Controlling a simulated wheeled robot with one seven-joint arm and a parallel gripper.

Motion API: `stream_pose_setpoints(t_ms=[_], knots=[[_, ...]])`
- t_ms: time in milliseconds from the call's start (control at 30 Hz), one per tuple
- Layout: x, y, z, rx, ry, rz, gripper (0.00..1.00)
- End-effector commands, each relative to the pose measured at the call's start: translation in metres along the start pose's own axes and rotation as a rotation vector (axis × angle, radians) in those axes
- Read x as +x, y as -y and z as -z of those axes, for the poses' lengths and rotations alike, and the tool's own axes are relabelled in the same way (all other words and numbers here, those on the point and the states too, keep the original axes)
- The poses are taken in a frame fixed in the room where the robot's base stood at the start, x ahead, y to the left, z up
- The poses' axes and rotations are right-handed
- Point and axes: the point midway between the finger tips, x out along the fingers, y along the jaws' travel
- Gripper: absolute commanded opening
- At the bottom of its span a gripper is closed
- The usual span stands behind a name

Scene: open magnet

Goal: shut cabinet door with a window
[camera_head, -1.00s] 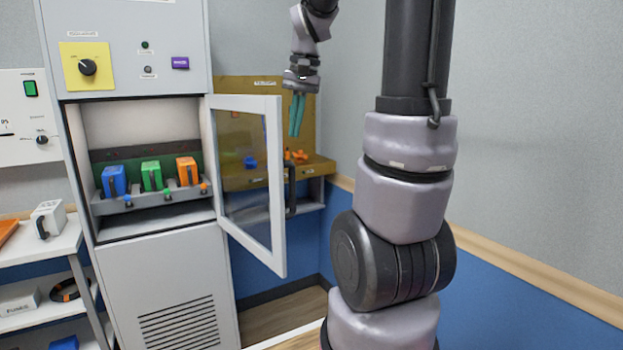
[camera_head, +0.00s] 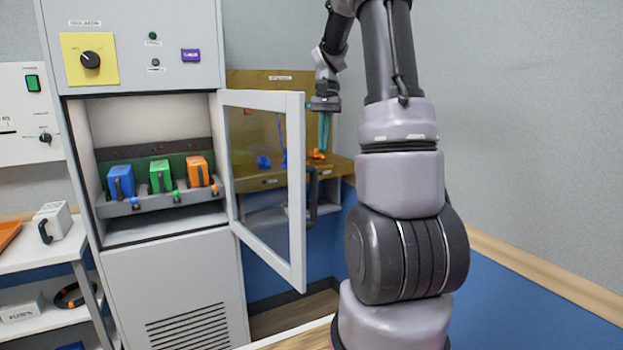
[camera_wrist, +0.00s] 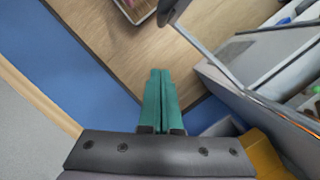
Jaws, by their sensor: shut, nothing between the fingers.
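The cabinet door (camera_head: 297,190) is a white frame with a clear window, hinged on the right side of the cabinet opening. It stands wide open, swung out toward me, with a dark handle (camera_head: 312,195) on its right-hand face. My gripper (camera_head: 325,140) has teal fingers and is shut and empty. In the head view it is just right of the door's upper part, above the handle. In the wrist view the closed fingers (camera_wrist: 160,95) point toward the floor, with part of the door frame (camera_wrist: 215,55) and the dark handle (camera_wrist: 172,10) ahead of them.
The grey cabinet (camera_head: 170,290) holds blue, green and orange blocks on a rack (camera_head: 165,200) inside. A brown panel shelf (camera_head: 262,180) with small blue and orange pieces stands behind the door. White shelves (camera_head: 40,265) are at the left. Wooden floor shows below.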

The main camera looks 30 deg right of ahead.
Motion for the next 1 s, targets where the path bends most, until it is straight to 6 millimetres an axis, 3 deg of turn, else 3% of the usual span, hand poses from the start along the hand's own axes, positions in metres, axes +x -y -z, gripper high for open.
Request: stream_pose_setpoints(t_ms=[167, 567, 800, 1000], knots=[[0.017, -0.001, 0.001, 0.002, 0.006, -0.003, 0.00], [0.100, -0.001, 0.000, 0.001, 0.006, -0.003, 0.00], [0.107, -0.001, -0.031, 0.001, 0.002, -0.001, 0.00], [0.109, 0.000, -0.038, 0.001, 0.001, -0.001, 0.00]])
